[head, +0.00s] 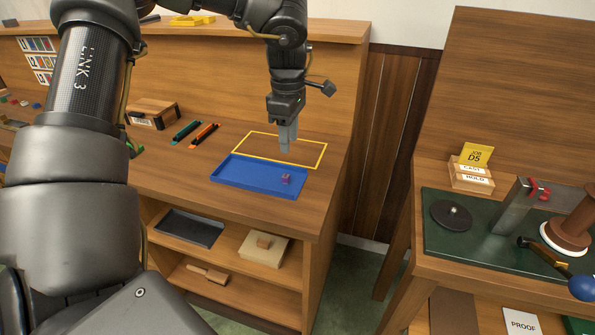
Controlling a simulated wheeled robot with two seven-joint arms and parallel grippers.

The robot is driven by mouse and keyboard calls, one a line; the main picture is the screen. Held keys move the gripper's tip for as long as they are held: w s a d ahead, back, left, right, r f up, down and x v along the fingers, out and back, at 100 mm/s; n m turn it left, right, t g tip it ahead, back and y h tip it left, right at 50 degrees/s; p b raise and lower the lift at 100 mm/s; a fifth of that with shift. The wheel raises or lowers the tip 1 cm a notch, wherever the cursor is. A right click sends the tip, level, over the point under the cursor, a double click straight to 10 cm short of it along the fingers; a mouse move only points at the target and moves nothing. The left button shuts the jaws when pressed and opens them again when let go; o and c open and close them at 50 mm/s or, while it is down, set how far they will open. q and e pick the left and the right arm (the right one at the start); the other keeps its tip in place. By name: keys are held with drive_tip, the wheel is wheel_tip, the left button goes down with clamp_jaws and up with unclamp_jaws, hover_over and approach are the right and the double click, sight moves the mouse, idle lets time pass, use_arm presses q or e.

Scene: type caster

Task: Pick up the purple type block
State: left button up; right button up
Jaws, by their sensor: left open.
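The purple type block (286,178) is a small dark purple cube. It sits in the right part of a blue tray (236,181) on the wooden bench. My left gripper (286,148) points down above the bench, over the yellow outlined rectangle just behind the tray. It appears empty and apart from the block, with its fingers seen nearly edge-on. My right gripper is not in view.
A yellow outline (312,160) on the bench behind the tray is empty. Orange (205,135) and green (186,131) tools lie to the left, near a wooden box (153,113). A second bench at right holds a green mat (463,238) with equipment. A gap separates the benches.

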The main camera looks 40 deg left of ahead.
use_arm(q)
hover_over(286, 175)
drive_tip(key=f, duration=0.5)
drive_tip(key=shift+w+d+f, duration=0.15)
drive_tip(key=shift+w, duration=0.05)
drive_tip(key=shift+s+f, duration=0.2)
drive_tip(key=shift+f, duration=0.3)
drive_tip(key=f, duration=0.1)
drive_tip(key=f+p, duration=0.1)
drive_tip(key=f, duration=0.1)
drive_tip(key=shift+a+f, duration=0.25)
drive_tip(key=shift+f, duration=0.35)
clamp_jaws()
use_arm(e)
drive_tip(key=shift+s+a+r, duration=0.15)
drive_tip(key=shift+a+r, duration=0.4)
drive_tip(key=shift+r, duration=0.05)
